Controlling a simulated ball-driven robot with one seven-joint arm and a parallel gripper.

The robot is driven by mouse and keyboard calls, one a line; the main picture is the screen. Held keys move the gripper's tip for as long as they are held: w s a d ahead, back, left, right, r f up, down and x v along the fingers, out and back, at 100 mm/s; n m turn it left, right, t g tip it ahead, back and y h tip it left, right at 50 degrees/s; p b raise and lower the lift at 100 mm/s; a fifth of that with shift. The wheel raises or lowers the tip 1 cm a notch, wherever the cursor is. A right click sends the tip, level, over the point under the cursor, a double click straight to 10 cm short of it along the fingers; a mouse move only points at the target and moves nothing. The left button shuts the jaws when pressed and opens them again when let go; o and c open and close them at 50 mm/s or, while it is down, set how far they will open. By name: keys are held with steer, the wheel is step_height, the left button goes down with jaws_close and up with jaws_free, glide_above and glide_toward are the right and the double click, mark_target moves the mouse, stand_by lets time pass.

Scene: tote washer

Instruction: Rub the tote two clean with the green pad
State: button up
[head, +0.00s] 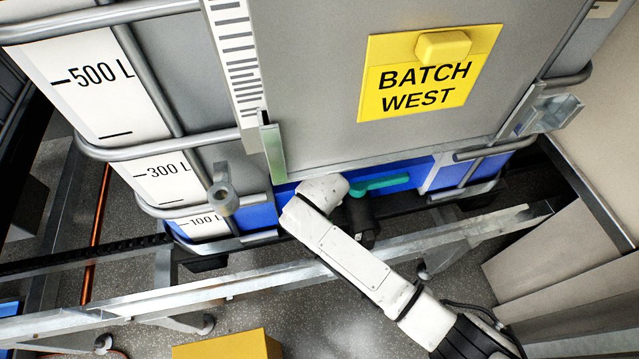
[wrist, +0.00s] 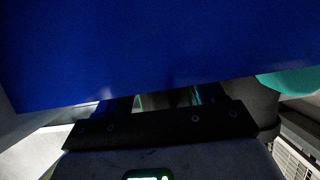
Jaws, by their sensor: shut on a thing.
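A large caged tote (head: 310,85), grey above with a blue lower band, fills the head view; no number "two" is readable on it. Its blue face (wrist: 160,50) fills the top of the wrist view, and I see no clear dirt mark there. My gripper (wrist: 167,99) is just under the blue face's lower edge in the wrist view; in the head view it is hidden beyond my wrist. Thin green edges of the green pad (wrist: 140,102) show between the fingers, which are shut on it. Most of the pad is hidden, and I cannot tell whether it touches the tote.
A teal valve handle (head: 382,183) and dark valve (head: 360,218) are right beside my wrist. A metal rail (head: 200,295) crosses in front of the tote. A yellow box (head: 228,345) is on the floor. A yellow "BATCH WEST" sign (head: 428,85) hangs above.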

steer(key=shift+w+d+r, duration=0.25)
steer(key=shift+w+r, duration=0.3)
steer(key=shift+w, duration=0.1)
steer(key=shift+r, duration=0.1)
steer(key=shift+s+a+f, duration=0.1)
steer(key=shift+a+f, duration=0.15)
steer(key=shift+n, duration=0.3)
steer(key=f, duration=0.1)
steer(key=a+f+b, duration=0.1)
steer(key=f, duration=0.1)
steer(key=a+f+b, duration=0.1)
steer(key=shift+s+f, duration=0.25)
steer(key=shift+f, duration=0.05)
steer(key=w+b, duration=0.2)
steer(key=w, duration=0.1)
steer(key=shift+w, duration=0.2)
steer(key=shift+w+a+r+b, duration=0.1)
steer(key=shift+w+a+b, duration=0.1)
steer(key=shift+a+b, duration=0.25)
steer(key=shift+w+a+r+b, duration=0.1)
steer(key=shift+w+a+b, duration=0.05)
steer(key=shift+a+b, duration=0.3)
steer(key=shift+s+a+r, duration=0.1)
steer(key=shift+a+r, duration=0.15)
steer(key=shift+a, duration=0.55)
steer(key=shift+f+b, duration=0.4)
steer(key=shift+b, duration=0.05)
